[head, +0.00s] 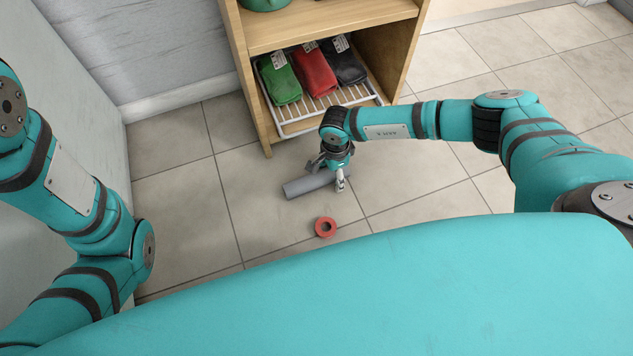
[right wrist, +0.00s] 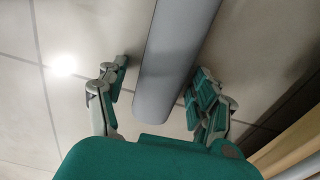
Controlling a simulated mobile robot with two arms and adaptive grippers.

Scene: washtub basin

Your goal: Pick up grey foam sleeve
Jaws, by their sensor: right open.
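The grey foam sleeve (head: 304,186) is a long smooth cylinder lying on the tiled floor in front of the wooden shelf. My right gripper (head: 329,172) is over its right part in the head view and hides some of it. In the right wrist view the sleeve (right wrist: 172,65) runs between the two fingers of the right gripper (right wrist: 160,88). The fingers are open, with a gap on each side of the sleeve. My left arm shows at the left of the head view, but its gripper is out of view.
A red ring (head: 325,227) lies on the floor in front of the sleeve. The wooden shelf (head: 256,100) behind holds a white rack (head: 300,127) with green (head: 279,80), red (head: 314,70) and black (head: 345,65) folded cloth items. The floor left of the sleeve is clear.

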